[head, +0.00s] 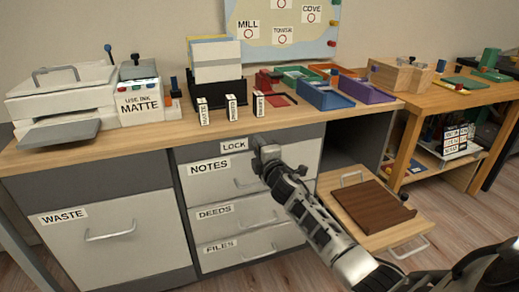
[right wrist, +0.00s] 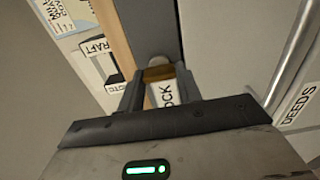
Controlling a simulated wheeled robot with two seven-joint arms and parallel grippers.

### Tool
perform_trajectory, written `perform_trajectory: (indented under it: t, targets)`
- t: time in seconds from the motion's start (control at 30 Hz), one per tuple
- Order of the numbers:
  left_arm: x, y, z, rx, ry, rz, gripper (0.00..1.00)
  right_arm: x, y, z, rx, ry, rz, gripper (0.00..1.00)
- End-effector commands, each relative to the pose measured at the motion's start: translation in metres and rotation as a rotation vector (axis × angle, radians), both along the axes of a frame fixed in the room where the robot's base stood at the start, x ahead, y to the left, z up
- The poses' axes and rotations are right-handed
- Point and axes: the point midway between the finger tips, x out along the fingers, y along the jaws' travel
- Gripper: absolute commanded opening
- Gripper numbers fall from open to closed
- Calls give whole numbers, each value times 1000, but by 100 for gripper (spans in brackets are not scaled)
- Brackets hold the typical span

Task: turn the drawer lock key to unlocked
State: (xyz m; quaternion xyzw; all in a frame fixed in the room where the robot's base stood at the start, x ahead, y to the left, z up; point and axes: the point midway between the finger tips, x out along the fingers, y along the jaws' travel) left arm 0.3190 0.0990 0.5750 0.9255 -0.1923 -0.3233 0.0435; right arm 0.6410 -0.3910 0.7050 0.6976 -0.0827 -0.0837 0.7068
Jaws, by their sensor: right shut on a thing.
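My right gripper (head: 262,146) is at the top of the drawer front, just right of the LOCK label (head: 234,145). In the right wrist view the right gripper (right wrist: 158,82) is shut on a small brass-coloured key (right wrist: 158,73), with a pale round part just beyond it. In the head view the gripper hides the key and the lock. The LOCK label also shows in the right wrist view (right wrist: 165,94), partly covered by a finger. The key's exact angle is hard to tell. My left gripper is not in view.
Below are the closed NOTES drawer (head: 205,182), DEEDS drawer (head: 215,228) and FILES drawer (head: 235,251). The WASTE front (head: 110,245) is at left. A pulled-out board (head: 350,203) with a brown tray (head: 372,207) stands right of my arm. Trays and boxes crowd the desktop above.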

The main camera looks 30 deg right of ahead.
Motion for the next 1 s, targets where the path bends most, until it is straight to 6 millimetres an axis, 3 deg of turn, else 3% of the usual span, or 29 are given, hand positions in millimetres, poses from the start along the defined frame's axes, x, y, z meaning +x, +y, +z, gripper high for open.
perform_trajectory:
  t: [0.27, 0.3, 0.37, 0.77, 1.0]
  targets:
    - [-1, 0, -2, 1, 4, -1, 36, -1, 0, -2, -6, 5, -1, 12]
    - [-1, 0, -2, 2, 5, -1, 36, -1, 0, -2, -6, 5, -1, 40]
    - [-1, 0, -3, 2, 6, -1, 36, 0, 0, -2, -6, 5, -1, 56]
    - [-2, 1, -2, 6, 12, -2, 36, -7, 2, 0, -3, 2, 0, 56]
    - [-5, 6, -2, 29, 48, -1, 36, -52, 13, 1, -2, 5, 1, 56]
